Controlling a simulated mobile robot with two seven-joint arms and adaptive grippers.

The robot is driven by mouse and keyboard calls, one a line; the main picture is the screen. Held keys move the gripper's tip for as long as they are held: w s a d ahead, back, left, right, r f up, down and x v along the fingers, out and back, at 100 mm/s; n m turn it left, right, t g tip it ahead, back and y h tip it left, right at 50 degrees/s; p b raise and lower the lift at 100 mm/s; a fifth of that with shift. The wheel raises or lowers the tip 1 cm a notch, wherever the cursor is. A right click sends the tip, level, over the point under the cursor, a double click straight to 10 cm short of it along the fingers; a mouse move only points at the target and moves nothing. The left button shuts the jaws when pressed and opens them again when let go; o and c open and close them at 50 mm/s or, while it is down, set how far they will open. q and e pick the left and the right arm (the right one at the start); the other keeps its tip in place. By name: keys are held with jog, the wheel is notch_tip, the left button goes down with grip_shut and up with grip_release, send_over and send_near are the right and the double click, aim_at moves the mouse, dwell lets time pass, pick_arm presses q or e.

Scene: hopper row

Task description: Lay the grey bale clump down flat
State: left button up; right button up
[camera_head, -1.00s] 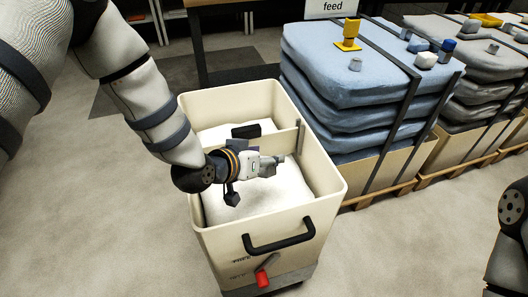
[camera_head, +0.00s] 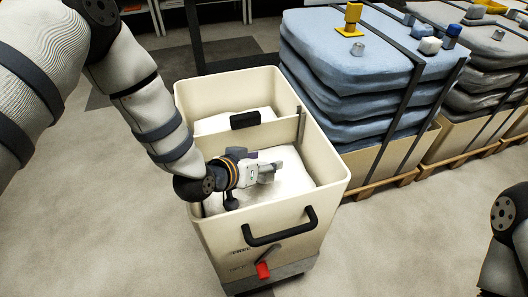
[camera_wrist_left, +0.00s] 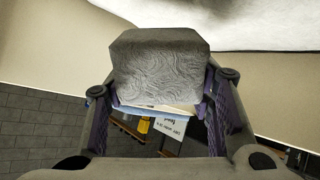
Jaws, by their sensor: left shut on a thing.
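My left gripper (camera_head: 262,172) reaches into the cream hopper (camera_head: 330,150) from the left, over the white fill in its front compartment. It is shut on the grey bale clump (camera_wrist_left: 160,65), a blocky grey piece with a swirled surface. In the left wrist view the clump sits between the two purple-padded fingers. In the head view the clump (camera_head: 270,168) is small at the gripper's tip and partly hidden by it. I cannot tell whether it touches the fill. My right gripper is out of view; only part of my right arm shows.
A divider with a black block (camera_head: 245,120) splits the hopper. Its front wall carries a black handle (camera_head: 282,228) and a red-tipped lever (camera_head: 263,270). Strapped blue bales (camera_head: 350,80) with small pieces on top stand to the right, with grey bales (camera_head: 490,60) beyond.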

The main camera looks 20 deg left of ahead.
pick_arm(q)
notch_tip(320, 180, down, 2)
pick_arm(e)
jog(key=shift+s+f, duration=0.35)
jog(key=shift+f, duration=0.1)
pick_arm(q)
jog(key=shift+r, duration=0.1)
jog(key=o, duration=1)
notch_tip(320, 180, up, 10)
jog(key=shift+r, duration=0.1)
